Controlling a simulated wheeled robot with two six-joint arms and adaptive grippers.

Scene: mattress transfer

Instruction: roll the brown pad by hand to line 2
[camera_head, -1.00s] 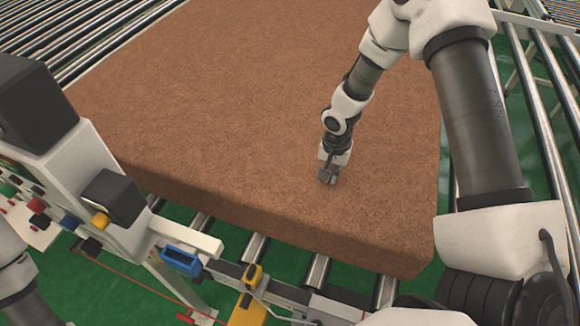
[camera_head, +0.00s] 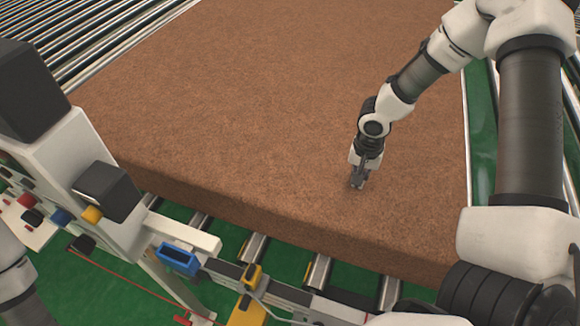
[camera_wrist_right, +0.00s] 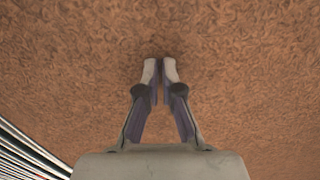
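The brown pad (camera_head: 240,90) is a large thick fibrous slab lying flat on metal rollers. It fills most of the head view, and its near edge hangs over the roller frame. My right gripper (camera_head: 358,184) points down at the pad's top near its front right part. In the right wrist view my right gripper (camera_wrist_right: 160,68) has its two fingertips almost together, with nothing between them. The fingertips are at or very close to the pad surface (camera_wrist_right: 230,60); whether they touch is hard to tell. My left gripper is out of view; only part of my left arm shows at the lower left.
A white control post (camera_head: 75,165) with coloured buttons and dark boxes stands at the left, close to the pad. Blue and yellow devices (camera_head: 178,258) sit on the front rail. Rollers (camera_head: 60,45) extend at the upper left. The floor is green.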

